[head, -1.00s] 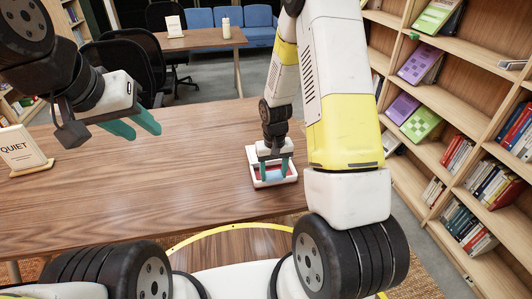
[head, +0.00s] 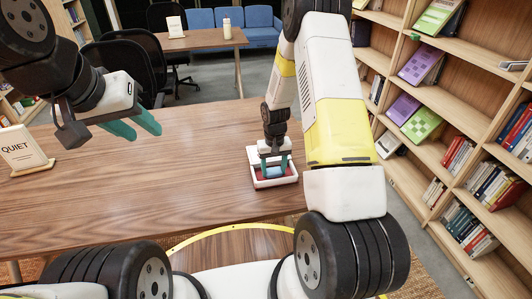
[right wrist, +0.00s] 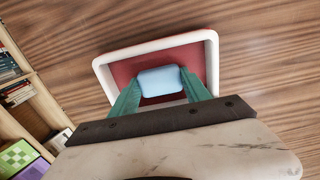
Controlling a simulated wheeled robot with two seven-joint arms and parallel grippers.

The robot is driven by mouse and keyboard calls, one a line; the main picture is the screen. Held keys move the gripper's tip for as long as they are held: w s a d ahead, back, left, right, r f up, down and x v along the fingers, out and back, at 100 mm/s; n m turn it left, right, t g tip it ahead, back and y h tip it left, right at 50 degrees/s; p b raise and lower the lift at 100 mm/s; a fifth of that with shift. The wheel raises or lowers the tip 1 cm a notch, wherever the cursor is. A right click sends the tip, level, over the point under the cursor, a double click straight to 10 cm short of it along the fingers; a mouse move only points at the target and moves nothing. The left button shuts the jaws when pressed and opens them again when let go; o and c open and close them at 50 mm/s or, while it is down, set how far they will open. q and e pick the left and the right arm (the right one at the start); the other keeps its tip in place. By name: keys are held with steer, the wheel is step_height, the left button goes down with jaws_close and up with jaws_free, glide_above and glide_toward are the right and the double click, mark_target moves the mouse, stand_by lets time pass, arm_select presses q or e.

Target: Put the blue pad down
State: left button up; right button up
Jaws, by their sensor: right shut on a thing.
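The light blue pad (right wrist: 160,81) is between the fingers of my right gripper (head: 276,168), which is shut on it. A white tray (head: 262,185) with a red floor sits near the table's right front part, and its white rim (right wrist: 212,62) also shows in the right wrist view. The pad is over the red floor, inside the rim's outline; I cannot tell whether it touches the floor. My left gripper (head: 146,131) is open and empty above the table's left part, with its teal fingers apart.
The wooden table (head: 180,190) is clear between the tray and a QUIET sign (head: 24,150) at the left. A bookshelf (head: 450,110) stands close on the right. Black chairs (head: 118,75) are behind the table. A second table (head: 205,39) is farther back.

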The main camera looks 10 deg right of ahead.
steer(key=o, duration=1.5)
steer(key=shift+f, duration=0.1)
steer(key=shift+c, duration=0.2)
step_height(320, 180, up, 12)
step_height(320, 180, up, 18)
steer(key=t+y, duration=0.1)
steer(key=t, duration=0.2)
glide_above(274, 170)
steer(key=s, duration=0.8)
steer(key=s+a+r+t, duration=0.1)
steer(key=s+r, duration=0.3)
steer(key=s, duration=0.4)
steer(key=s+a+r+t+y, duration=0.1)
steer(key=s+r, duration=0.3)
steer(key=s, duration=0.4)
steer(key=shift+s+a+r+t, duration=0.2)
steer(key=shift+r+t, duration=0.15)
steer(key=shift+t, duration=0.25)
